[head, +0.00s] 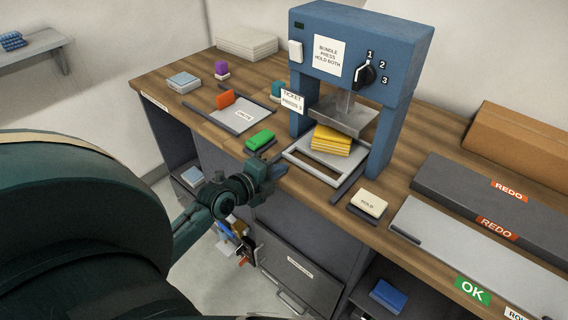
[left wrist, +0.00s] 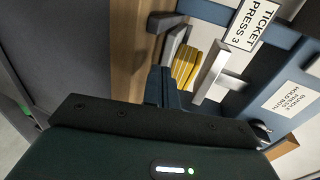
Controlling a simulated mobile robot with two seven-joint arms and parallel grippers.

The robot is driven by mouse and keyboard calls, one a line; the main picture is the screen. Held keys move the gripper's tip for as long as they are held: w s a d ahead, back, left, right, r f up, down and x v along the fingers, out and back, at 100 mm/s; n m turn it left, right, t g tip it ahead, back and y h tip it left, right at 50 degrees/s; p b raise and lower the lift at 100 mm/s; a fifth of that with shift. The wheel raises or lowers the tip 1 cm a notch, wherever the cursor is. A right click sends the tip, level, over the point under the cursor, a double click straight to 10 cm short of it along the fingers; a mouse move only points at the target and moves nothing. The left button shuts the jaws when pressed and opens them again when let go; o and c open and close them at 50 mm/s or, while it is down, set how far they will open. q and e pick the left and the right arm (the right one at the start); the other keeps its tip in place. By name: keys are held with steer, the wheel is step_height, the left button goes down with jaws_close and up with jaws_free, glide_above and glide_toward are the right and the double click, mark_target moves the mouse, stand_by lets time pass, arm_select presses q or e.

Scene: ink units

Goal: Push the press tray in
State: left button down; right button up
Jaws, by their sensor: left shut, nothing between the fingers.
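The press tray (head: 310,173) is a light grey frame that sticks out toward the front from between the legs of the blue press (head: 400,110). A yellow bundle (head: 331,140) sits on it, below the grey press plate (head: 345,116). The bundle also shows in the left wrist view (left wrist: 186,67). My left gripper (head: 279,171) is shut and empty, just left of the tray's front end near the counter edge. Its fingers (left wrist: 163,84) point toward the press in the left wrist view. I cannot tell whether they touch the tray. My right gripper is not in view.
A green block (head: 259,139) and an orange block (head: 225,99) lie left of the press. A cream block (head: 369,204) on a dark pad is right of the tray.

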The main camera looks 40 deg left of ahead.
mark_target(304, 152)
arm_select(q)
steer(key=shift+w+d, duration=0.15)
steer(key=shift+w, duration=1.05)
steer(key=shift+w+d, duration=0.1)
steer(key=shift+w, duration=1.85)
steer(key=shift+r, duration=0.15)
steer(key=shift+s, duration=0.15)
